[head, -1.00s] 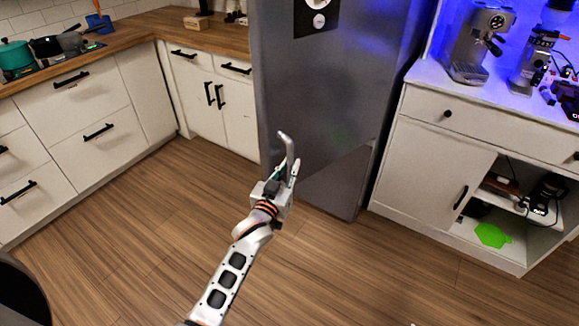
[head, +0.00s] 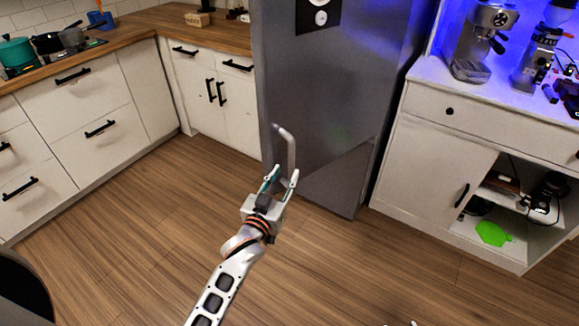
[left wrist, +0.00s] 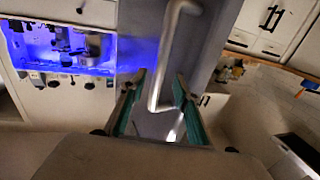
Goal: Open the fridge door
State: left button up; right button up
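The grey fridge (head: 330,110) stands in the middle of the head view, its door shut. Its silver bar handle (head: 290,150) is upright near the left edge of the door. My left gripper (head: 282,174) is open, its fingers pointing at the handle's lower end. In the left wrist view, the handle (left wrist: 172,50) runs down into the gap between the two open fingers (left wrist: 158,84). Contact cannot be told, and nothing is gripped. Small pale tips at the bottom edge of the head view may be my right gripper, too cut off to read.
White drawers (head: 75,110) and a wooden counter (head: 110,45) stand at the left. A white cabinet (head: 430,165) with an espresso machine (head: 478,40) stands close to the fridge's right side. The wooden floor (head: 130,230) before the fridge is clear.

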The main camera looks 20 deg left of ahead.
pick_arm(q)
jog(key=s, duration=0.6)
jog(key=shift+a, duration=0.25)
jog(key=shift+s, duration=0.1)
jog(key=shift+c, duration=0.3)
